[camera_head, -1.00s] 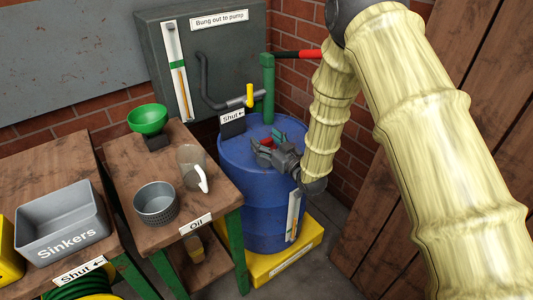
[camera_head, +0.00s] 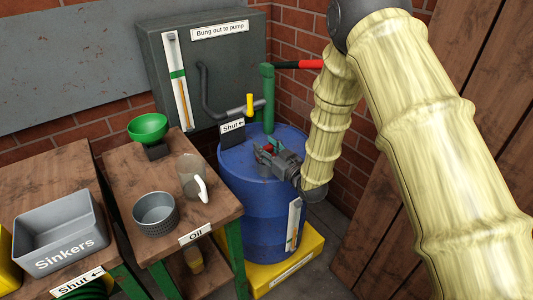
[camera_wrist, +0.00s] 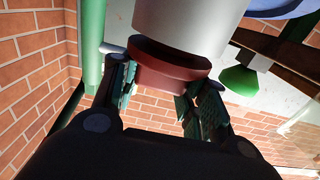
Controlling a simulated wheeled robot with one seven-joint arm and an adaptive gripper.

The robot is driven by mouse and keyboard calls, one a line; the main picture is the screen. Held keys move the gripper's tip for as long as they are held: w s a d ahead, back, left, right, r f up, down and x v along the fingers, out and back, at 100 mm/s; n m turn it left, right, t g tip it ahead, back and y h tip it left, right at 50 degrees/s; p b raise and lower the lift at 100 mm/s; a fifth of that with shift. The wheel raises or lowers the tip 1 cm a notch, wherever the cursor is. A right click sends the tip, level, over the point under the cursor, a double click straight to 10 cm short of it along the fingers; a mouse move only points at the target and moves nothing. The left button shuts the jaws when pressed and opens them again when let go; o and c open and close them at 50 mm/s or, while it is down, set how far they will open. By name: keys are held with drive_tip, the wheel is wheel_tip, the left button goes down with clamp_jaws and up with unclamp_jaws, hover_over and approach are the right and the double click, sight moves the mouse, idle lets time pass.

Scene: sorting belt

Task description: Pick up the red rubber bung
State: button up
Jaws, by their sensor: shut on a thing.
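The red rubber bung (camera_wrist: 168,70) is dark red and round in the wrist view. It sits between the green-padded fingers of my gripper (camera_wrist: 160,95), which are shut on its sides. A pale grey cylinder (camera_wrist: 190,22) adjoins the bung, with a dark gap at the left. I cannot tell whether the two still touch. In the head view my gripper (camera_head: 268,150) is over the top of the blue drum (camera_head: 250,200), and only a speck of red shows there.
A green standpipe (camera_head: 268,95) with a red-handled pipe (camera_head: 298,65) rises behind my gripper. A "Shut" sign (camera_head: 232,126) stands close by.

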wheel_tip(320, 180, up, 8)
drive_tip(key=shift+r, duration=0.15)
drive_tip(key=shift+d+r, duration=0.1)
drive_tip(key=shift+r, duration=0.05)
drive_tip(key=shift+s+d+h+p, duration=0.15)
drive_tip(key=shift+d+h+p, duration=0.15)
drive_tip(key=shift+d+p, duration=0.05)
drive_tip(key=s+d+f+m+t+h+p, duration=0.2)
drive_tip(key=s+d+f+m+h+p, duration=0.3)
drive_tip(key=d, duration=0.3)
drive_tip(key=s+d+f+m+t+h+p, duration=0.1)
drive_tip(key=s+d+f+m+h+p, duration=0.15)
drive_tip(key=s+d+f+h, duration=0.4)
drive_tip(key=shift+y, duration=0.75)
drive_tip(key=s+r, duration=0.1)
drive_tip(key=s+d, duration=0.1)
drive_tip(key=s+d+r, duration=0.1)
drive_tip(key=s, duration=0.1)
drive_tip(key=shift+s+d+r, duration=0.1)
drive_tip(key=shift+d+r, duration=0.1)
drive_tip(key=shift+r, duration=0.15)
